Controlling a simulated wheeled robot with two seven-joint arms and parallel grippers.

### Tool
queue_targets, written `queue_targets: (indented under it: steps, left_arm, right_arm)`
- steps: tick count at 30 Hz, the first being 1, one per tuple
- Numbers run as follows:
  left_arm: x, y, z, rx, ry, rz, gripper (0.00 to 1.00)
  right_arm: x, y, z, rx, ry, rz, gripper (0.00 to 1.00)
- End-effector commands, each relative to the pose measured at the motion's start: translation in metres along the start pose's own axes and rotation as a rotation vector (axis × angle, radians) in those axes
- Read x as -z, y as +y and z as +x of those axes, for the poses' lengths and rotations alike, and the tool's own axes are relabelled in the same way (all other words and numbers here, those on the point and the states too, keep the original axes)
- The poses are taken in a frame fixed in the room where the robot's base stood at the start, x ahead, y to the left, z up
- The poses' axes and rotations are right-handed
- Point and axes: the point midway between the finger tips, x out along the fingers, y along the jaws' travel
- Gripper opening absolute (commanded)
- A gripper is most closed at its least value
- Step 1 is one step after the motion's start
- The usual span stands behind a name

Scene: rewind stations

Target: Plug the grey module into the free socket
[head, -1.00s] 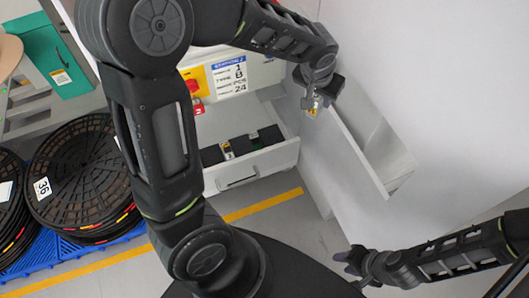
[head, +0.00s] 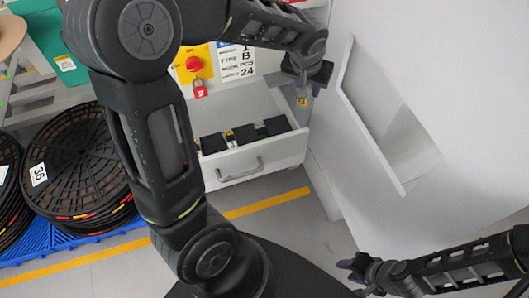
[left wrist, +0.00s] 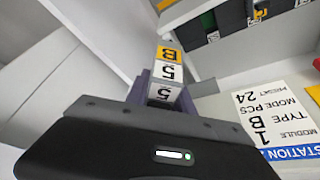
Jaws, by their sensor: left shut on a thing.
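My left gripper (head: 303,88) is shut on the grey module (left wrist: 166,92). The left wrist view shows the module between the purple fingers, with a yellow "B" label and white labels reading "5". In the head view only its small yellow label (head: 302,101) shows clearly, above the right end of the open drawer (head: 240,165). Several black modules (head: 212,143) sit in a row in the drawer; they also show in the left wrist view (left wrist: 231,18). I cannot make out which socket is free. My right gripper (head: 352,267) is low at the right, apart from everything; its fingers are too small to judge.
The station front has a red button (head: 194,63) and a sign reading type B, 24 (head: 236,62). A white wall with a recessed opening (head: 385,115) stands right of the drawer. Stacked black reels (head: 75,165) are at the left. The floor before the drawer is clear.

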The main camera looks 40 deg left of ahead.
Motion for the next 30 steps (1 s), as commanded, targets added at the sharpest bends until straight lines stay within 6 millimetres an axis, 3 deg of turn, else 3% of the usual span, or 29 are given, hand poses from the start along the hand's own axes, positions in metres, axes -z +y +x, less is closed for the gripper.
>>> queue_targets:
  steps: [1, 3, 9, 12, 18, 30]
  left_arm:
    - [-0.012, -0.016, 0.032, 0.016, 0.002, -0.042, 0.0]
    - [-0.019, -0.035, 0.051, 0.039, 0.002, -0.096, 0.0]
    - [-0.038, -0.086, 0.092, 0.101, 0.004, -0.241, 0.0]
    - [-0.045, -0.105, 0.103, 0.124, 0.005, -0.294, 0.0]
    - [-0.05, -0.121, 0.107, 0.146, 0.006, -0.34, 0.0]
    - [-0.052, -0.121, 0.111, 0.147, 0.004, -0.341, 0.0]
  right_arm:
    - [0.001, 0.014, 0.037, 0.001, 0.001, -0.001, 0.36]
    - [0.002, 0.023, 0.062, 0.003, 0.003, -0.002, 0.36]
    - [0.004, 0.044, 0.121, 0.006, 0.008, -0.007, 0.36]
    - [0.005, 0.051, 0.139, 0.008, 0.01, -0.008, 0.36]
    - [0.005, 0.055, 0.15, 0.009, 0.012, -0.01, 0.36]
    - [0.005, 0.054, 0.149, 0.009, 0.012, -0.01, 0.36]
